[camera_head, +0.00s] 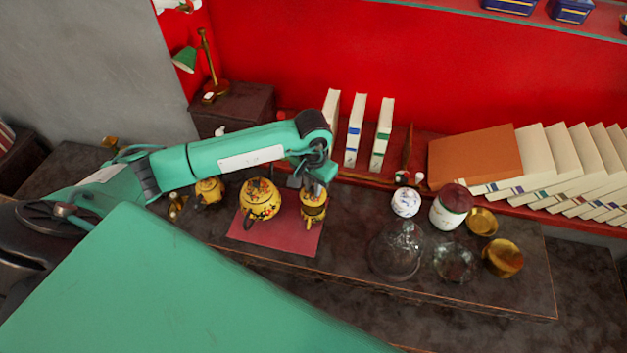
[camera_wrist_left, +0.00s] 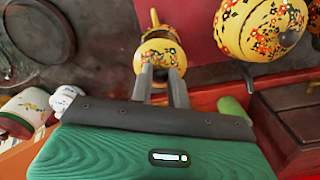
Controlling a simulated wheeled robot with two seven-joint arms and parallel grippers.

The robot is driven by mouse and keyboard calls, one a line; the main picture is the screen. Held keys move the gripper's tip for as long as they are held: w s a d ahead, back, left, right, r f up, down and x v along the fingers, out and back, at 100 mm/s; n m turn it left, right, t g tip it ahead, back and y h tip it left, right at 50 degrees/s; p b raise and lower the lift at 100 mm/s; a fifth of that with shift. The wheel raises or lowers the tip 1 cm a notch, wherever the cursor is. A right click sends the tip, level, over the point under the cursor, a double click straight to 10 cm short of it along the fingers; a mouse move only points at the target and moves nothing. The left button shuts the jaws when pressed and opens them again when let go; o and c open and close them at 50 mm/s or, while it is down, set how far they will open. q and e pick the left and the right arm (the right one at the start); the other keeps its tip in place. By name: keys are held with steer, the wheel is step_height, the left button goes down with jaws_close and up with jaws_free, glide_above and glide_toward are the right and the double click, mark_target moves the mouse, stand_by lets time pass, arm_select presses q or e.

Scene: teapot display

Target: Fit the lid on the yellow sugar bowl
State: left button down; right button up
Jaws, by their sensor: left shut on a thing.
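The yellow sugar bowl (camera_head: 313,213), with a floral pattern, stands on the red mat (camera_head: 274,242), to the right of a larger yellow teapot (camera_head: 262,199). My left gripper (camera_head: 317,182) is directly above the bowl, pointing down, shut on the lid. In the left wrist view the two fingers (camera_wrist_left: 161,74) close at the top of the yellow floral bowl (camera_wrist_left: 163,48). The lid is mostly hidden by the fingers, and I cannot tell whether it is seated on the rim. My right gripper is not in view.
A smaller yellow pot (camera_head: 209,190) stands left of the teapot. On the right are a glass dome (camera_head: 397,252), a white floral jar (camera_head: 406,202), a red-lidded jar (camera_head: 452,206) and brass dishes (camera_head: 503,257). Upright books (camera_head: 356,131) stand behind.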

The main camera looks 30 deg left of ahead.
arm_select(q)
steer(key=shift+f+b, duration=0.35)
steer(key=shift+f, duration=1.1)
steer(key=shift+f+b, duration=0.8)
steer(key=shift+b, duration=0.1)
steer(key=shift+f, duration=0.1)
steer(key=shift+f+b, duration=0.25)
steer(key=shift+b, duration=0.5)
steer(key=c, duration=1.3)
jaws_free()
steer(key=shift+o, duration=0.2)
steer(key=shift+r, duration=0.15)
